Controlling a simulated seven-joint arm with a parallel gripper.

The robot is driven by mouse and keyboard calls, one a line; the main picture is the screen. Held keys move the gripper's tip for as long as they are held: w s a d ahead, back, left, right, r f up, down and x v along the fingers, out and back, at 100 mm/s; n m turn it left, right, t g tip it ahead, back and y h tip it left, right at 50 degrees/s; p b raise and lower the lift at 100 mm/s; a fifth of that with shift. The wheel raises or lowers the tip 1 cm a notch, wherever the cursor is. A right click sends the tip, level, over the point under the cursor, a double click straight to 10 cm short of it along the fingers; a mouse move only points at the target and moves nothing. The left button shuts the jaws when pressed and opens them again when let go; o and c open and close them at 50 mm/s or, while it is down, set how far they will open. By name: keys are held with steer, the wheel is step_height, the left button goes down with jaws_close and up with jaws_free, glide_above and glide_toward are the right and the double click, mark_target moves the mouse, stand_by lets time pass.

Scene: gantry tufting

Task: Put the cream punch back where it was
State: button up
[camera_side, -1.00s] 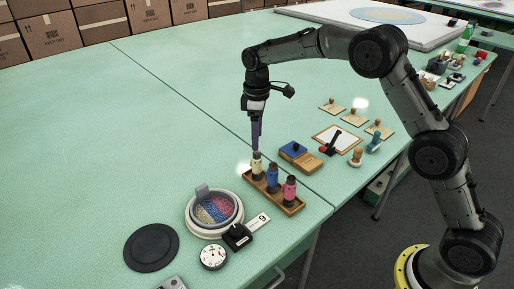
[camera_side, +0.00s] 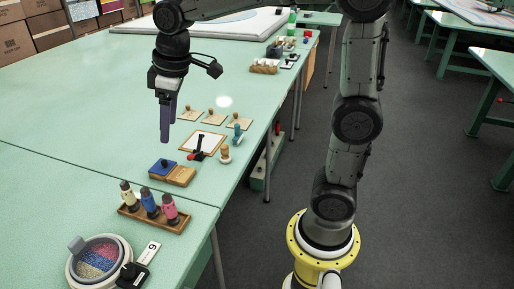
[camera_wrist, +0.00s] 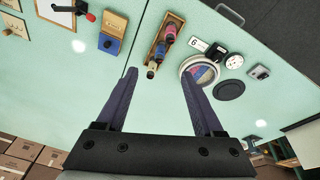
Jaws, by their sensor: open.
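The cream punch (camera_side: 128,194) stands upright in the left end of the wooden rack (camera_side: 146,222), beside a blue punch (camera_side: 149,204) and a pink punch (camera_side: 170,210). My gripper (camera_side: 166,138) is open and empty, in the air above and beyond the rack, clear of the punches. In the wrist view the cream punch (camera_wrist: 152,70) shows at the near end of the rack, between the two fingers of my gripper (camera_wrist: 155,75). The blue and pink punches show behind it.
A wooden block with a blue pad (camera_side: 172,172) lies beyond the rack. A round tray of coloured bits (camera_side: 72,266) and a black device (camera_side: 132,275) are in front. Stamps and a framed white sheet (camera_side: 202,141) lie farther back. The green table's left side is clear.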

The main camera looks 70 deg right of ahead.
steer(key=s+f+m+t, duration=0.1)
steer(key=s+m, duration=0.1)
steer(key=s, duration=0.7)
steer(key=s+d+f+m+t, duration=0.1)
steer(key=s+f+m, duration=0.1)
steer(key=s, duration=0.8)
steer(key=shift+s+f+t, duration=0.25)
steer(key=shift+f+t, duration=0.05)
steer(key=shift+t, duration=0.1)
steer(key=shift+d, duration=0.1)
